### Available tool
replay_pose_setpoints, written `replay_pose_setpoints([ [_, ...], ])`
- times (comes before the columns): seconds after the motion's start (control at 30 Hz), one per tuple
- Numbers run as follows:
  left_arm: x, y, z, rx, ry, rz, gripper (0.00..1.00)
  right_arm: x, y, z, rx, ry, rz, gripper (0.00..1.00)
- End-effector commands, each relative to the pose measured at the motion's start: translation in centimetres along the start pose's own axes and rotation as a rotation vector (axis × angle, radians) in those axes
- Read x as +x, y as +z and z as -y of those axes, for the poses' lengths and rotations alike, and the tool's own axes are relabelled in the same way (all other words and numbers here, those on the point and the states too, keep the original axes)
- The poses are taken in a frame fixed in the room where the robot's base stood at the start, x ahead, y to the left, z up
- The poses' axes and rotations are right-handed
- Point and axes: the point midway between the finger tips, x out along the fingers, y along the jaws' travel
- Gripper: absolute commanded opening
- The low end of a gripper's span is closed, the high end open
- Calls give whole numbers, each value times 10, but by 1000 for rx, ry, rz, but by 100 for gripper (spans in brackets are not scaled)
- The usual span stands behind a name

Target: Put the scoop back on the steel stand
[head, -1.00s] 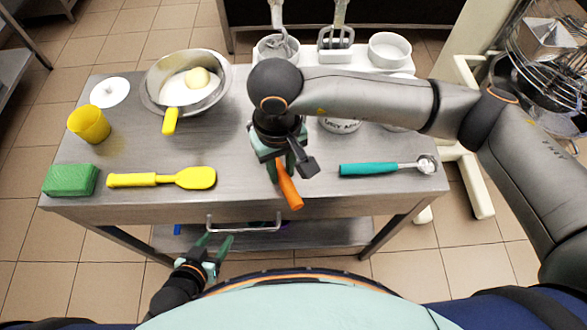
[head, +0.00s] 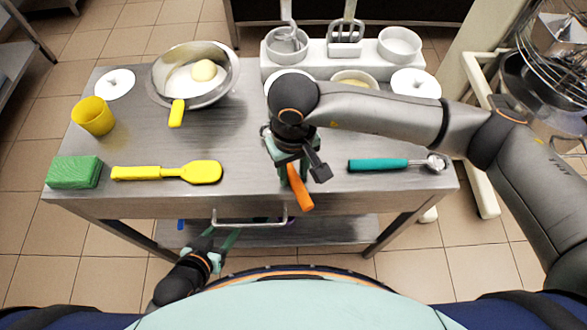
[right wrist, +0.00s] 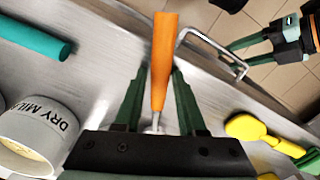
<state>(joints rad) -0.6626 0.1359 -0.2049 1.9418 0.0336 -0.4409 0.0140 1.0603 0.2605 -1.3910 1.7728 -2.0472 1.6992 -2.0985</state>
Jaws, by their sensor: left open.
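A teal-handled scoop (head: 385,165) with a round metal head lies at the right of the steel-topped stand (head: 240,160); part of its handle shows in the right wrist view (right wrist: 35,40). An orange-handled tool (head: 301,192) points toward the front edge; its head is hidden under my gripper. My right gripper (head: 293,172) is over that tool. In the right wrist view its fingers (right wrist: 160,75) are on both sides of the orange handle; whether they press on it is unclear. My left gripper (head: 222,242) is open and empty, low before the front edge.
A yellow spatula (head: 195,172), green sponge (head: 74,171), yellow cup (head: 93,115) and steel pan (head: 215,85) occupy the left side. A white holder (head: 370,48) with a whisk and paddle stands behind. A bar handle (head: 250,224) crosses the front. The dry milk tub (right wrist: 35,135) is near my right gripper.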

Motion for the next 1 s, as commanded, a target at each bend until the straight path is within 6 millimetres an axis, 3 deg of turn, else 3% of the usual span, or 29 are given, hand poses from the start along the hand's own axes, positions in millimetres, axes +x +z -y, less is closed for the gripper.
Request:
replay_pose_setpoints([
  [0.13,0,-1,0,0,0,-3,57,0,0,0,1,0,1,57],
  [0.47,-4,-7,-1,0,0,-11,57,-4,0,0,1,0,1,57],
  [0.8,-1,-2,1,-2,-3,-10,57,-57,-1,0,-1,1,-4,57],
  [1.0,-1,0,1,-2,-2,-2,57,-76,0,0,0,0,0,57],
])
